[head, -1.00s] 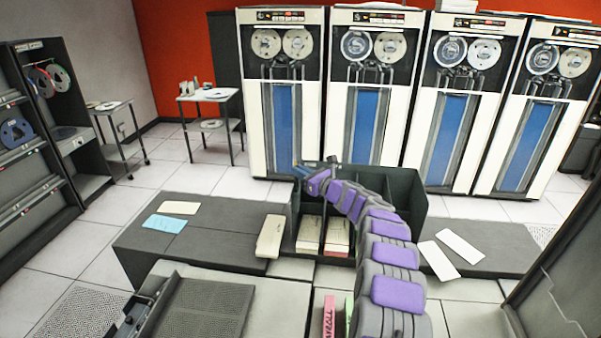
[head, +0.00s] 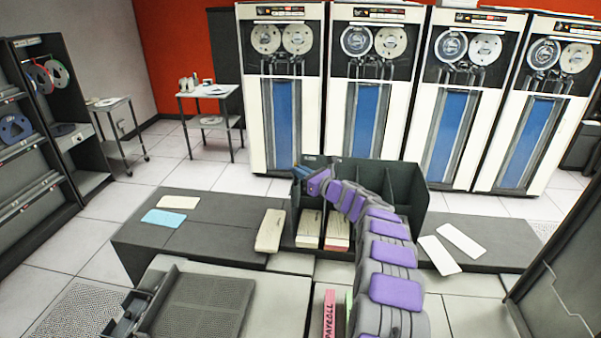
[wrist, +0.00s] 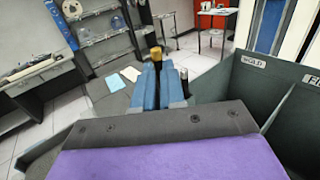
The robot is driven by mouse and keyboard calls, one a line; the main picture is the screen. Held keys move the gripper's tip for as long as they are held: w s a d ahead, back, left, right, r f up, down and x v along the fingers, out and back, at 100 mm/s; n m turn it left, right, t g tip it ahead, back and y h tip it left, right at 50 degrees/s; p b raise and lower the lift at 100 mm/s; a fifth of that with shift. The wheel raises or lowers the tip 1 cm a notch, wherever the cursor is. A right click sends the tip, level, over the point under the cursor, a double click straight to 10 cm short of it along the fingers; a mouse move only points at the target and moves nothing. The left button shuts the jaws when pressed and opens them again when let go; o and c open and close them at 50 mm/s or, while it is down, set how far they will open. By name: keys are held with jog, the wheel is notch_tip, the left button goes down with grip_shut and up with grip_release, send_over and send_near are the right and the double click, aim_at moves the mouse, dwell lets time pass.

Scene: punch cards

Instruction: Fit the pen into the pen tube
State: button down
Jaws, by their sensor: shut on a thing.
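My gripper (wrist: 157,82) has blue fingers that are closed together in the wrist view. A small yellow-brown end shows at their tips; it looks like the pen (wrist: 156,52), mostly hidden between the fingers. A small dark cylinder (wrist: 183,74) with a pale end shows just right of the fingertips. I cannot tell whether it is the pen tube or whether the pen touches it. In the head view my gripper (head: 299,171) is at the left end of the dark divided card box, and the pen cannot be made out.
The dark card box (head: 413,197) holds card stacks in its left compartments. A cream block (head: 270,230) lies left of it on the dark bench (head: 225,212). Cream and blue cards (head: 164,218) lie further left, and white cards (head: 438,254) lie to the right.

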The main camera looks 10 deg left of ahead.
aim_at(296, 195)
jog(key=shift+f+b, duration=0.4)
jog(key=shift+f, duration=0.2)
jog(key=shift+f, duration=0.35)
jog(key=shift+f+b, duration=0.35)
jog(key=shift+b, duration=0.1)
jog(key=shift+f+b, duration=0.45)
jog(key=shift+f, duration=0.2)
jog(key=c, duration=1.1)
grip_release()
jog(key=shift+c, duration=0.2)
